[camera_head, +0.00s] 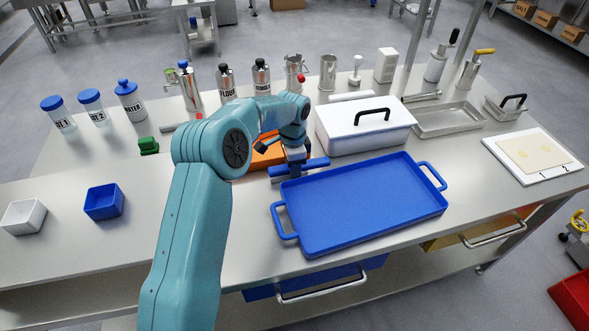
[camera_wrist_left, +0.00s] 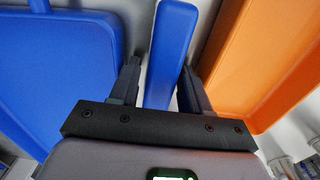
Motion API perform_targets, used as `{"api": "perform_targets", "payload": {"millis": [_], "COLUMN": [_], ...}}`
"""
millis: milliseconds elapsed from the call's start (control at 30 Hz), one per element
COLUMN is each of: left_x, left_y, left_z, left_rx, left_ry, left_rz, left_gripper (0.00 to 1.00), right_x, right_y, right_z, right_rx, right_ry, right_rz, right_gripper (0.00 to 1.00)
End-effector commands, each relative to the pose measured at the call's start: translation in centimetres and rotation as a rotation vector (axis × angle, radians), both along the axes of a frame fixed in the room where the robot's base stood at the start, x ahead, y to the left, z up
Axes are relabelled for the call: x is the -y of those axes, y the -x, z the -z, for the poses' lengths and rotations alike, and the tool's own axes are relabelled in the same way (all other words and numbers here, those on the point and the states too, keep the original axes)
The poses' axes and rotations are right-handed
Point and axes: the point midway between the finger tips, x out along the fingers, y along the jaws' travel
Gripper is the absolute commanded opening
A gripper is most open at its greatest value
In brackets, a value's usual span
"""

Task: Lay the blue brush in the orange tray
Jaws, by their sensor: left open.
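The blue brush (camera_head: 317,163) lies on the table between the large blue tray and the orange tray. In the left wrist view it shows as a blue bar (camera_wrist_left: 172,45) running between my fingers. My left gripper (camera_head: 294,159) is open, low over the brush, with one finger on each side; gaps show beside the bar in the left wrist view (camera_wrist_left: 160,70). The orange tray (camera_head: 265,155) is just behind, partly hidden by my arm. It also shows at the right in the left wrist view (camera_wrist_left: 265,60). My right gripper is not in view.
The large blue tray (camera_head: 365,205) lies just in front and right of the brush. A white lidded box (camera_head: 345,130) stands behind it. Bottles and metal canisters line the back. A blue bin (camera_head: 104,202) and a white bin (camera_head: 23,217) stand at the left.

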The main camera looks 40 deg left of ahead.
Motion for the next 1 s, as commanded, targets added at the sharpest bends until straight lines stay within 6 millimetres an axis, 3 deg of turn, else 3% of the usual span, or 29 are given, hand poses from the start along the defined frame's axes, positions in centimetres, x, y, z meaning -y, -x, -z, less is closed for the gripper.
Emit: {"api": "perform_targets", "payload": {"millis": [67, 167, 200, 467, 667, 867, 1000], "left_x": [0.0, 0.0, 0.0, 0.0, 0.0, 0.0, 0.1], "left_y": [0.0, 0.0, 0.0, 0.0, 0.0, -0.1, -0.1], "left_z": [0.0, 0.0, 0.0, -0.1, -1.4, -5.3, -9.1], "left_rx": [0.000, -0.001, -0.001, 0.000, 0.002, 0.004, 0.006], "left_ry": [0.000, 0.001, 0.001, 0.000, -0.001, 0.000, 0.000], "left_rz": [0.000, 0.000, 0.000, 0.001, 0.001, 0.001, 0.000], "left_gripper": [0.44, 0.11, 0.05, 0.05, 0.05, 0.05, 0.05], "right_x": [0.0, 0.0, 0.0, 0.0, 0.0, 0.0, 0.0], "right_y": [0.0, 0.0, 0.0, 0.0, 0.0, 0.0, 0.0], "right_z": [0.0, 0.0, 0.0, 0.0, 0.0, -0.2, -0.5], "right_rx": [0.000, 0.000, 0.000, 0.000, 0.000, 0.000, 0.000], "right_ry": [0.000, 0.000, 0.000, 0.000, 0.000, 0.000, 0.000], "right_rz": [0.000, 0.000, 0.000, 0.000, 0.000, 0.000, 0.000], "right_gripper": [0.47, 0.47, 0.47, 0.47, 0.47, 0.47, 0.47]}}
